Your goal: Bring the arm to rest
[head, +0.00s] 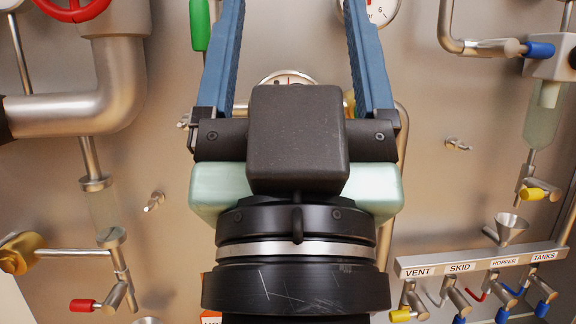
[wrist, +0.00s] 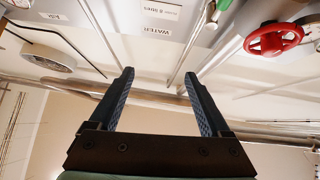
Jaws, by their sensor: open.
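My gripper (head: 288,20) fills the middle of the head view, with its two blue ribbed fingers spread wide and pointing up. Nothing is between the fingers. In the wrist view my gripper (wrist: 158,80) also shows open and empty, with pipes and labelled panels beyond it. The fingertips run past the top edge of the head view. The gripper's body hides part of the panel behind it, including most of a round gauge (head: 288,78). I cannot tell the exact distance from the fingers to the panel.
A red handwheel (head: 72,12) and thick pipe (head: 75,112) stand at left. A labelled valve manifold (head: 480,262) with coloured handles and a small funnel (head: 512,228) are at lower right. A blue-handled valve (head: 540,49) is at upper right. The wrist view shows a red handwheel (wrist: 273,39).

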